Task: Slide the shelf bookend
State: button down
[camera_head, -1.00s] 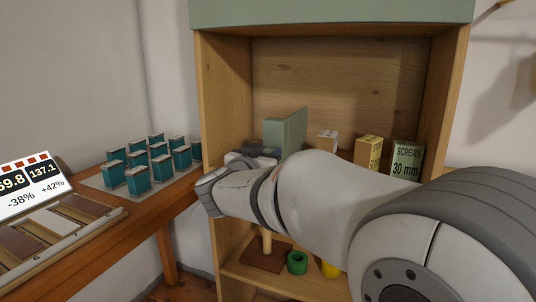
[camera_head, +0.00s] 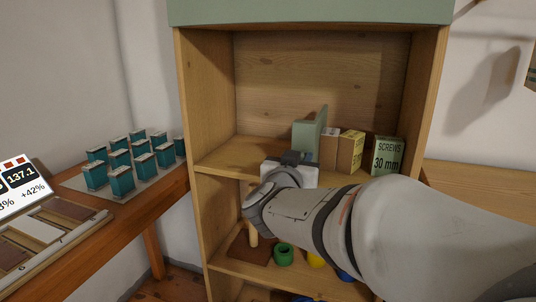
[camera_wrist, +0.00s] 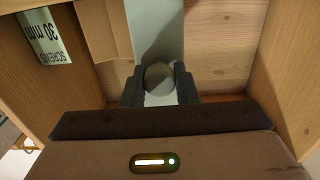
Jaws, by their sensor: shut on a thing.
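The bookend is a grey-green upright plate (camera_head: 307,138) on the upper shelf, and it also shows in the wrist view (camera_wrist: 153,22). My gripper (camera_head: 294,160) is at the bookend's front. In the wrist view my gripper (camera_wrist: 158,88) is shut on a round grey knob (camera_wrist: 158,77) at the front of the bookend. To the bookend's right stand a plain brown box (camera_head: 329,149), a box with a yellow label (camera_head: 350,152) and a green-white SCREWS 30 mm box (camera_head: 388,156). The bookend is against or very near the brown box.
The wooden shelf unit (camera_head: 220,160) has side walls at both ends; the upper shelf is bare left of the bookend. Below are a green ring (camera_head: 283,254) and other small items. A side table at left holds several teal boxes (camera_head: 122,180).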

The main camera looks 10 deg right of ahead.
jog(key=c, duration=1.1)
grip_release()
jog(key=shift+c, duration=0.2)
jog(key=shift+s+a, duration=0.15)
jog(key=shift+a, duration=0.05)
jog(key=p+v, duration=0.2)
jog(key=v, duration=0.5)
jog(key=shift+s+p, duration=0.15)
jog(key=shift+p, duration=0.15)
